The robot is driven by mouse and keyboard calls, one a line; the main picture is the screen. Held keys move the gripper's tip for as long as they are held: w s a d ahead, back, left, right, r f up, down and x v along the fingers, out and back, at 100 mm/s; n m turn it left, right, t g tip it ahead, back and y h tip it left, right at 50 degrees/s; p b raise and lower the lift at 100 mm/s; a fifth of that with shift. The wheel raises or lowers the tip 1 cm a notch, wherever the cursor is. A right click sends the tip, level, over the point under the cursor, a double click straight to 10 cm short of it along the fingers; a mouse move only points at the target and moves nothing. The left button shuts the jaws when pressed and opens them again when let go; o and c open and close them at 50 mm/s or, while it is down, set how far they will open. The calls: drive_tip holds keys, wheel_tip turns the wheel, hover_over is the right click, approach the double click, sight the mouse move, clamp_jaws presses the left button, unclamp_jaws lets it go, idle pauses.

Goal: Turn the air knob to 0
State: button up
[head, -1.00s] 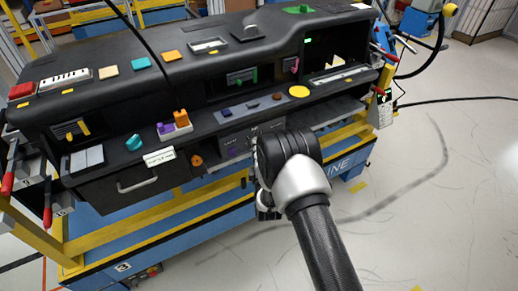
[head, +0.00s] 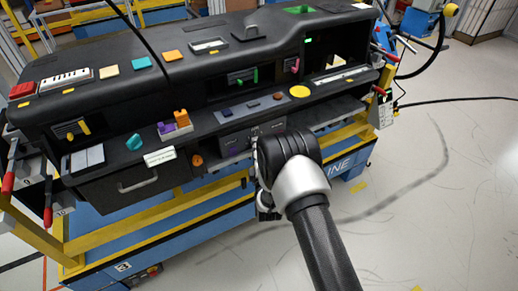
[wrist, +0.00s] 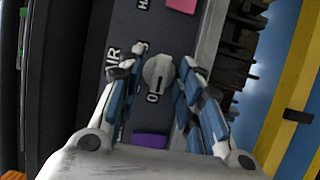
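The air knob (wrist: 158,73) is a small grey knob on the dark panel (wrist: 123,20), with the partly covered letters of "AIR" and a "0" mark beside it in the wrist view. Its ridge runs roughly up and down in the picture, close to the "0" side; which end is its pointer I cannot tell. My gripper (wrist: 157,72) is open, with one blue-padded finger on each side of the knob and narrow gaps showing. In the head view the panel (head: 238,140) shows, but my wrist hides the knob and fingers.
A purple block (wrist: 150,140) and a pink block (wrist: 182,5) sit on the panel on either side of the knob. A dark toothed part (wrist: 240,45) lies right of the panel. A drawer with a handle (head: 137,184) is to the left.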

drive_tip(key=shift+s, duration=0.1)
drive_tip(key=v, duration=1.2)
drive_tip(key=w+d+r+m+g+h, duration=0.1)
drive_tip(key=w+r+m, duration=0.15)
drive_tip(key=r, duration=0.25)
drive_tip(key=w+d+r+m+g, duration=0.2)
drive_tip(key=r+m, duration=0.1)
drive_tip(key=r, duration=0.2)
drive_tip(key=s+d+r+m+g+h, duration=0.1)
drive_tip(key=s+d+r+m+g, duration=0.3)
drive_tip(key=r, duration=0.5)
drive_tip(key=s+d+r+m+g, duration=0.2)
drive_tip(key=s+d+m, duration=0.1)
drive_tip(key=s, duration=0.7)
drive_tip(key=s+d+r+m+g+h, duration=0.1)
drive_tip(key=s+d+m, duration=0.3)
drive_tip(key=s, duration=0.7)
drive_tip(key=s+d+r+m+g, duration=0.3)
drive_tip(key=s+d+m, duration=0.1)
drive_tip(key=s, duration=0.7)
drive_tip(key=shift+s+r+h, duration=0.25)
drive_tip(key=shift+r+h, duration=0.15)
